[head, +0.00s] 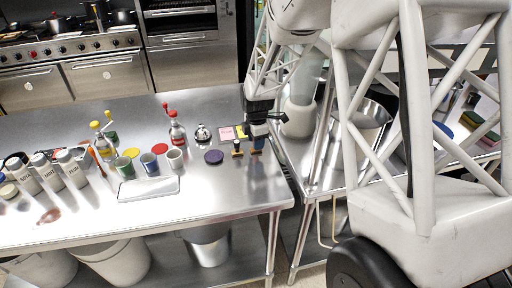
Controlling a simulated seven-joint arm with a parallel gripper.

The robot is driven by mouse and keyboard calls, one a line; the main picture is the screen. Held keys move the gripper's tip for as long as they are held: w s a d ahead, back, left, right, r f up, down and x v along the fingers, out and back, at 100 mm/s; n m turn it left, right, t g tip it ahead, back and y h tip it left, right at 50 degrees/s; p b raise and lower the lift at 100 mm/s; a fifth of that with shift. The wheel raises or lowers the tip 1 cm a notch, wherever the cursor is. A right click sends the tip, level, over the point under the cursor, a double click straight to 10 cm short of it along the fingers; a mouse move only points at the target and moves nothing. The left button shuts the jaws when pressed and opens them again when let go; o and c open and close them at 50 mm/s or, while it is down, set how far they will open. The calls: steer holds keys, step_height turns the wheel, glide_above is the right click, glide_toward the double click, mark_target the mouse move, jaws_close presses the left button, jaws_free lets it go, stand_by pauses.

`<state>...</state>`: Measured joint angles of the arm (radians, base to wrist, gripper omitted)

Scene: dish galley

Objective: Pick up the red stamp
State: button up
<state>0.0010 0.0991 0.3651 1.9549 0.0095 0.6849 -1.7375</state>
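Two small stamp-like objects stand near the right end of the steel table. One (237,149) has a dark handle and an orange-brown base. The other (257,151) is directly below my gripper (258,140) and partly hidden by it; some blue shows there. I cannot make out which of them is the red stamp. My gripper points down at the table's right end, close above or around the second one. Its fingers are too small and dark to tell whether they are open or shut.
A purple disc (214,157), a pink note (227,133) and a small kettle (203,133) lie close by on the left. Cups, a white tray (148,188), bottles and several jars fill the left. A pot (366,124) stands on the right counter. The table's front right is clear.

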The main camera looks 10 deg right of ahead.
steer(key=c, duration=0.7)
steer(key=shift+r, duration=0.15)
step_height(320, 180, up, 10)
steer(key=shift+f, duration=0.15)
stand_by(0.6)
steer(key=shift+o, duration=1.4)
steer(key=shift+c, duration=1)
steer(key=shift+o, duration=0.4)
steer(key=a, duration=0.5)
steer(key=a+f, duration=0.1)
steer(key=a, duration=0.9)
steer(key=shift+a+f, duration=0.3)
steer(key=shift+f, duration=0.1)
